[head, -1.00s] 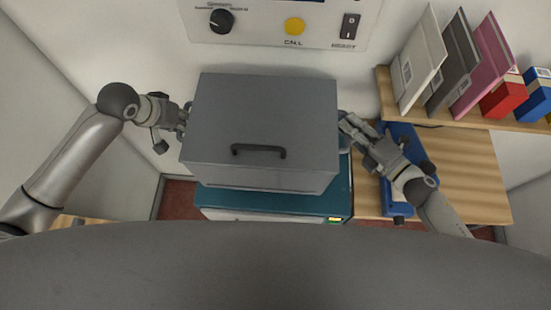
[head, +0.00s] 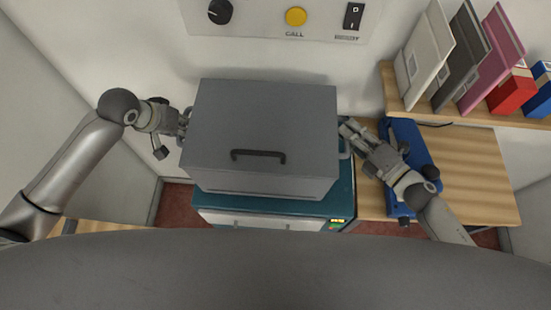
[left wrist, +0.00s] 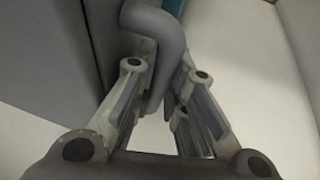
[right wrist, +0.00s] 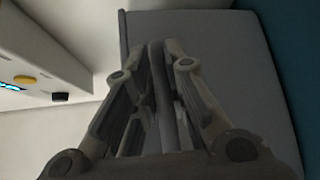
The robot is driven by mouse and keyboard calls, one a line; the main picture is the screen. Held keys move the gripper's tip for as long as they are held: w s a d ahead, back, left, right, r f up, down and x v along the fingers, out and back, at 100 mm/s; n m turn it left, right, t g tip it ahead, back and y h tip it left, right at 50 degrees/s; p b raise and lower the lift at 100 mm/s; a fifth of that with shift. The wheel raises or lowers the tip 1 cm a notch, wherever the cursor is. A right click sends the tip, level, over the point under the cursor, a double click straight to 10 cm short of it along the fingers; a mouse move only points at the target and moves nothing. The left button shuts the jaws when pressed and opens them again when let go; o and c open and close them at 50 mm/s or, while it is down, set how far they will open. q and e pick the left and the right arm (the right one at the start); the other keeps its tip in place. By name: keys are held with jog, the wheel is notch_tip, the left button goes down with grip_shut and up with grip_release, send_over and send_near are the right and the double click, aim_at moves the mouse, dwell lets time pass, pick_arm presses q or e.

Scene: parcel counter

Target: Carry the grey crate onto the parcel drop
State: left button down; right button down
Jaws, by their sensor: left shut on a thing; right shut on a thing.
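The grey crate (head: 262,120) is in the middle of the head view, level, with a dark handle on its near face. It is over the teal-topped unit (head: 345,195), which seems to be the parcel drop; whether they touch I cannot tell. My left gripper (head: 181,122) is shut on the crate's left side handle, a grey bar (left wrist: 160,75) between the fingers in the left wrist view. My right gripper (head: 350,132) is shut on the right side handle, which shows between the fingers in the right wrist view (right wrist: 160,85). The crate hides most of the unit's top.
A wall panel (head: 270,22) with a knob, a yellow button and a switch is behind the crate. At right, a wooden desk (head: 470,165) holds a blue object (head: 410,150), close to my right arm. Binders (head: 470,50) stand on a shelf above.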

pick_arm(q)
jog(key=shift+w+r, duration=0.1)
pick_arm(e)
jog(key=shift+w+r, duration=0.15)
pick_arm(q)
jog(key=c, duration=1.9)
grip_release()
pick_arm(e)
jog(key=c, duration=1.9)
grip_release()
pick_arm(q)
jog(key=o, duration=0.4)
pick_arm(e)
jog(key=o, duration=0.4)
jog(key=shift+o, duration=0.2)
